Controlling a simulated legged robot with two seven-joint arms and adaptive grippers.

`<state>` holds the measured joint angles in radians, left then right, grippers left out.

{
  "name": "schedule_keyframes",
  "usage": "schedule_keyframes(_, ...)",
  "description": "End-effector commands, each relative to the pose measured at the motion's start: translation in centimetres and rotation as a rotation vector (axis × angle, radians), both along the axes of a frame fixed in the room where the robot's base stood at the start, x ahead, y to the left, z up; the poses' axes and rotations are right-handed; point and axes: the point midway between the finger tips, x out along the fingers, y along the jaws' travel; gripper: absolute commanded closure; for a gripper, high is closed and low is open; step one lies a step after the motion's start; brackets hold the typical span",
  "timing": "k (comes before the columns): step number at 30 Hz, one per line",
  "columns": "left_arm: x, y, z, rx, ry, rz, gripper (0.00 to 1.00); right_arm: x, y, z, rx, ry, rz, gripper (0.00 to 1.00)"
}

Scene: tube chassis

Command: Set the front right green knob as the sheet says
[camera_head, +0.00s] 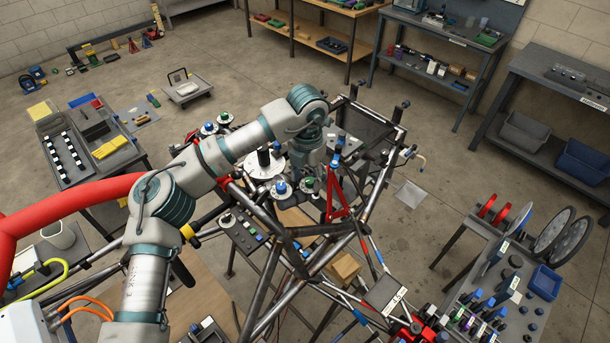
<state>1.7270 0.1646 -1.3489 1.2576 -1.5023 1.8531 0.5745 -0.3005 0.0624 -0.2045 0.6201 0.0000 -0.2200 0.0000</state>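A tubular chassis (268,290) fills the middle of the view. Several green and blue knobs on round pale bases sit on it. One green knob (308,184) is near the chassis middle, beside a blue knob (281,187). Another green knob (224,117) is farther back on the left. My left arm reaches in from the left, and its wrist points down over the chassis. My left gripper (303,170) is mostly hidden by the wrist, just above the middle green knob; contact cannot be told. My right gripper is not in view. No readable instruction sheet shows.
A small panel with switches (243,230) and a red triangular bracket (337,200) are close to the wrist. A pale flat piece (410,194) lies on the floor. A cart with wheels and bottles (500,290) stands right. Benches line the back.

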Motion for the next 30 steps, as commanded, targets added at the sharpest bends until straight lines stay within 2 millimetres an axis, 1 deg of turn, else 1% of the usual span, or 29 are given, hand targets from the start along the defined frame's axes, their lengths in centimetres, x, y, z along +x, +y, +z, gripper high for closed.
schedule_keyframes(2, 0.0, -0.2, 0.0, 0.001, -0.001, -0.001, 0.49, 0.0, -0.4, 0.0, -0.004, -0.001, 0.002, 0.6)
schedule_keyframes(3, 0.0, -0.1, 0.0, 0.001, -0.001, -0.001, 0.59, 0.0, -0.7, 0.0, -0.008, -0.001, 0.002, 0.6)
schedule_keyframes(5, 0.0, 0.0, 0.0, 0.0, 0.0, -0.001, 0.74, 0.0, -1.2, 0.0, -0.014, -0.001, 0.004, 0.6)
schedule_keyframes(6, 0.0, 0.1, 0.0, -0.001, 0.0, -0.002, 0.84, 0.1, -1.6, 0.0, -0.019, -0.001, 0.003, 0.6)
schedule_keyframes(8, -0.1, 0.2, 0.0, -0.004, 0.0, -0.003, 0.99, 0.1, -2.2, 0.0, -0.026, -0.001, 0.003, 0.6)
schedule_keyframes(9, -0.1, 0.2, 0.0, -0.005, 0.001, -0.004, 1.0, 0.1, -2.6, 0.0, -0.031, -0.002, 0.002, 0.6)
schedule_keyframes(12, -0.2, 0.3, 0.0, -0.008, 0.002, -0.007, 1.0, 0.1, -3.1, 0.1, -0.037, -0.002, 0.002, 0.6)
schedule_keyframes(15, -0.3, 0.3, 0.0, -0.005, 0.003, -0.007, 1.0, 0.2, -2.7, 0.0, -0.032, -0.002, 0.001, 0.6)
schedule_keyframes(22, -0.3, 0.3, 0.0, -0.001, 0.004, -0.005, 1.0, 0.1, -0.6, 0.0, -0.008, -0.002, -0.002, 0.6)
schedule_keyframes(30, -0.3, 0.3, 0.0, -0.002, 0.003, -0.055, 1.0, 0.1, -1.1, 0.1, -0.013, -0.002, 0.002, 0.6)
